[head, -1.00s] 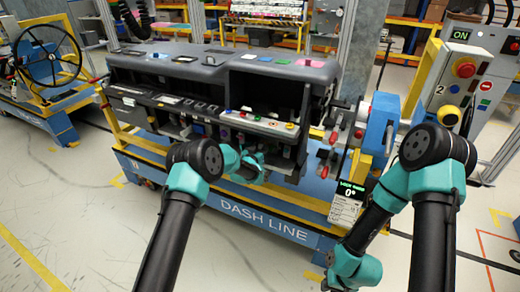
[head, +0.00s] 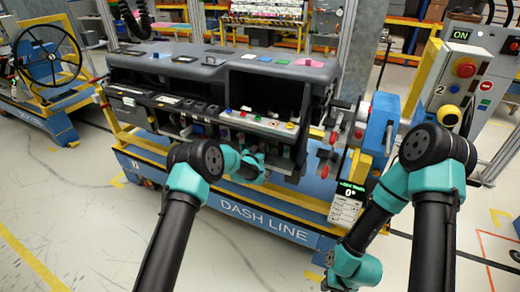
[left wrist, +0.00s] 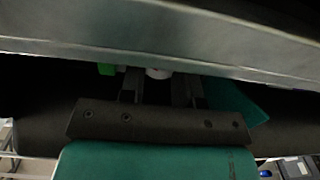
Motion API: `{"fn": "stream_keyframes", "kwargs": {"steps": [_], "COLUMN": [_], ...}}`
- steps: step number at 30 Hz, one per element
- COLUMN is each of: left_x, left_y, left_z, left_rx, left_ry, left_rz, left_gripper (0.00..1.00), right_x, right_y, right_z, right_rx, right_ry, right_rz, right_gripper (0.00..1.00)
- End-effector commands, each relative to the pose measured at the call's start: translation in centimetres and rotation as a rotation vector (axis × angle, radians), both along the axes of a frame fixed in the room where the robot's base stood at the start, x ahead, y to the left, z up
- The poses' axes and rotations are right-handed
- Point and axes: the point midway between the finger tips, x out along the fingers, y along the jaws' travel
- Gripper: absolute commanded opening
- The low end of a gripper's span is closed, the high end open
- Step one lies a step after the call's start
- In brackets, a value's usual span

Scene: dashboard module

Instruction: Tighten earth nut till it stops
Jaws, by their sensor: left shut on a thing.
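In the head view my left gripper (head: 255,158) is at the open underside of the black dashboard module (head: 215,65), its tips partly hidden among dark parts. In the left wrist view my left gripper (left wrist: 158,88) is shut, with a small pale round part (left wrist: 158,72) between its two dark fingers. I take this part to be the earth nut, but its threads and seat are hidden. A small green part (left wrist: 105,69) is just left of the fingers. My right arm bends down at the right of the head view, and its gripper is not in view.
The module sits on a blue and yellow cart (head: 265,222) marked DASH LINE. A display (head: 347,200) reading 0° hangs at its right end. A control box (head: 462,75) stands at the right. In the left wrist view a grey beam (left wrist: 160,35) crosses close above the fingers.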

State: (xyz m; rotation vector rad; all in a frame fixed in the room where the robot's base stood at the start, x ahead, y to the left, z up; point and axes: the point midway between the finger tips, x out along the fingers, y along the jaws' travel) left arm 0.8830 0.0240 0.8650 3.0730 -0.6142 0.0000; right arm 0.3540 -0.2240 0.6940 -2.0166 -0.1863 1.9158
Motion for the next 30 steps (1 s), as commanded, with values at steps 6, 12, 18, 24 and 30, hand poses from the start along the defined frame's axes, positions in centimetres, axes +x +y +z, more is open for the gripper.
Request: {"fn": "stream_keyframes", "kwargs": {"steps": [6, 12, 18, 24, 30], "left_x": [0.01, 0.01, 0.01, 0.02, 0.01], "left_y": [-0.01, -0.01, 0.00, -0.01, 0.00], "left_z": [0.00, 0.00, 0.01, 0.02, 0.01], "left_rx": [0.162, 0.246, 0.251, 0.250, 0.249], "left_ry": [-0.073, -0.110, -0.113, -0.112, -0.111], "left_rz": [0.000, 0.000, 0.000, 0.000, 0.000], "left_gripper": [0.06, 0.06, 0.06, 0.40, 0.41], "right_x": [0.00, 0.00, 0.00, 0.00, 0.00], "right_y": [0.00, 0.00, 0.00, 0.00, 0.00], "right_z": [0.00, 0.00, 0.00, 0.00, 0.00], "right_rx": [0.000, 0.000, 0.000, 0.000, 0.000], "right_ry": [0.000, 0.000, 0.000, 0.000, 0.000], "right_rz": [0.000, 0.000, 0.000, 0.000, 0.000], "right_gripper": [0.28, 0.28, 0.28, 0.28, 0.28]}}
